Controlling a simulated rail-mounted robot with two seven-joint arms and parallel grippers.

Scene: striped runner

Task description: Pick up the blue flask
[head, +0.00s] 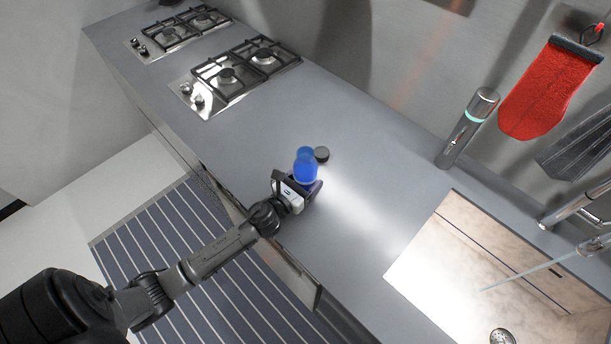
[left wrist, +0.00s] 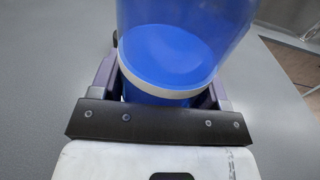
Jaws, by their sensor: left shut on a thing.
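The blue flask (head: 305,166) is upright at the counter's front part in the head view. It fills the top middle of the left wrist view (left wrist: 178,55), with a pale band around it. My left gripper (head: 309,184) is shut on the flask, with one finger on each side of it in the left wrist view (left wrist: 163,90). The flask's lower part is partly hidden by the gripper, and I cannot tell whether its base touches the counter. My right gripper is not in view.
A small dark round lid (head: 322,154) lies just behind the flask. A grey bottle (head: 466,130) stands farther right by the wall, near the sink (head: 430,262). Two gas hobs, the nearer one (head: 240,76), are at the upper left. The counter (head: 350,215) right of the flask is clear.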

